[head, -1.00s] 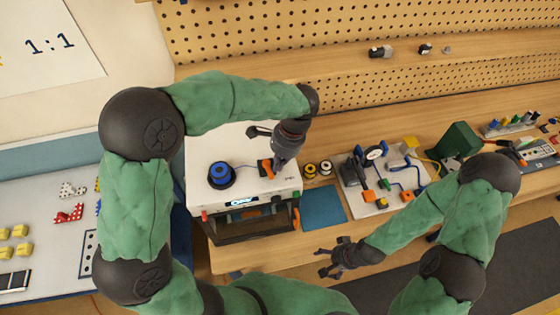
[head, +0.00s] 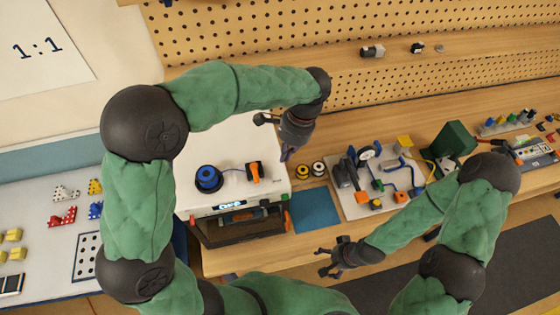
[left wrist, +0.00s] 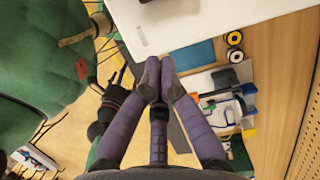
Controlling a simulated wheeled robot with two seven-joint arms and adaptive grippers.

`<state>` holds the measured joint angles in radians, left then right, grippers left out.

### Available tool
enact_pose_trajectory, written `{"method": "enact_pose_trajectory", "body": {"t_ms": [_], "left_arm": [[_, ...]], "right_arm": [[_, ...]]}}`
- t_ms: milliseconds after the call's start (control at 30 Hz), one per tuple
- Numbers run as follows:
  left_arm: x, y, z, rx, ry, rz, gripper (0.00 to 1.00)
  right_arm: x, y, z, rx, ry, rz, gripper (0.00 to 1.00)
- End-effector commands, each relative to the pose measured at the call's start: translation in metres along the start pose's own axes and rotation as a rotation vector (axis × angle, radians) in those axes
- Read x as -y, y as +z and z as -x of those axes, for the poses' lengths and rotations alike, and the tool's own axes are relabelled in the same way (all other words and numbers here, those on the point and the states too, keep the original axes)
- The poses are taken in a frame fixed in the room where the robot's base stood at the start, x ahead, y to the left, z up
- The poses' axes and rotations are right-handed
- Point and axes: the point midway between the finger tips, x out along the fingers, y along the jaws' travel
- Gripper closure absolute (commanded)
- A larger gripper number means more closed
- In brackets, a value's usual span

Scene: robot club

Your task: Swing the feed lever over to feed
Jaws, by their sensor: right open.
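The orange feed lever (head: 254,174) sits on a small black feeder block on top of the white printer (head: 235,197). A blue filament spool (head: 208,178) stands left of it, with a blue strand running toward the block. My left gripper (head: 286,156) hangs above the printer's right back edge, to the right of the lever and apart from it. In the left wrist view my left gripper (left wrist: 159,80) has its fingers together with nothing between them. The printer's white corner (left wrist: 145,35) shows there, but the lever does not. My right gripper (head: 328,262) is open and empty in front of the bench.
Right of the printer are a blue mat (head: 316,210), two small spools (head: 310,170) and a white board (head: 358,208) with several parts. A dark green box (head: 455,140) stands further right. A shelf (head: 330,68) runs along the pegboard behind.

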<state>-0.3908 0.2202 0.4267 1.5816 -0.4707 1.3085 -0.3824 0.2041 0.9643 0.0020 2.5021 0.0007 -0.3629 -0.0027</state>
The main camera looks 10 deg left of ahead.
Motion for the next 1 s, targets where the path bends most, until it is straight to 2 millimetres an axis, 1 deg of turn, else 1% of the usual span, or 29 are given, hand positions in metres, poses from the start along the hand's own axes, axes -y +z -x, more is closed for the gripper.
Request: {"method": "enact_pose_trajectory", "body": {"t_ms": [33,200,300,400,567,1000], "left_arm": [[0.001,0.000,0.011,-0.006,-0.004,0.002,1.00],[0.000,0.000,0.038,-0.004,-0.001,0.002,1.00],[0.000,0.000,0.049,-0.003,-0.001,0.002,1.00],[-0.001,0.001,0.056,-0.002,-0.001,0.001,1.00],[-0.001,0.001,0.059,-0.002,0.000,0.002,1.00],[-0.001,0.001,0.059,-0.002,0.000,0.002,1.00]], "right_arm": [[-0.001,0.001,-0.003,0.002,0.000,0.001,0.14],[-0.001,0.001,-0.005,0.003,0.000,0.002,0.14],[-0.002,0.001,-0.006,0.002,0.000,0.002,0.14],[-0.002,0.000,-0.006,0.001,0.000,0.001,0.14],[-0.002,0.000,-0.006,0.001,0.000,0.001,0.14],[-0.002,0.000,-0.006,0.001,0.000,0.002,0.14]]}}
